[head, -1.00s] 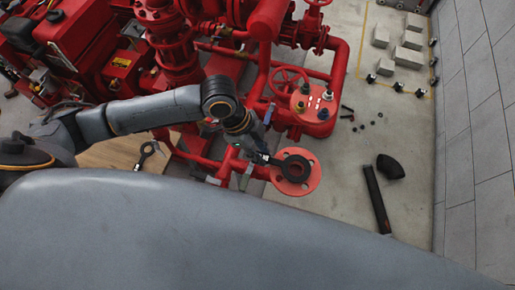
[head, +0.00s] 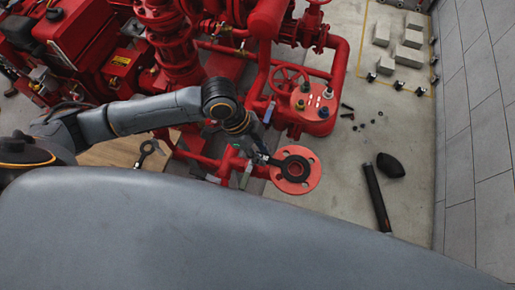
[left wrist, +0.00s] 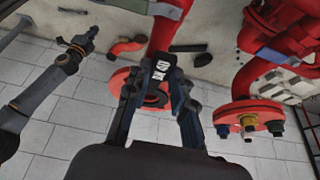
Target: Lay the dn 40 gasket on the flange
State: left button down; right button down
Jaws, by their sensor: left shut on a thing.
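My left gripper (head: 262,158) is shut on the tab of a black ring gasket (head: 295,168). The gasket ring is over the face of the round red flange (head: 314,178), roughly centred on it. I cannot tell whether it touches the face. In the left wrist view the fingers (left wrist: 158,88) grip a black tab (left wrist: 166,66) with white lettering that seems to read DN 40. Part of the red flange (left wrist: 122,80) shows behind the fingers; the ring is mostly hidden. My right gripper (left wrist: 78,46) seems to show at the upper left, too small to judge.
Red pump pipework and a valve handwheel (head: 290,78) stand close behind the arm. A black pipe (head: 377,198) and elbow (head: 390,165) lie on the floor to the right.

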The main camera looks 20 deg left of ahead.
dwell(0.3)
pick_arm(q)
jog(key=c, duration=1.1)
grip_release()
jog(key=shift+o, duration=0.2)
jog(key=shift+a+r, duration=0.1)
jog(key=v, duration=1.1)
jog(key=shift+a+r, duration=0.15)
jog(key=shift+r, duration=0.25)
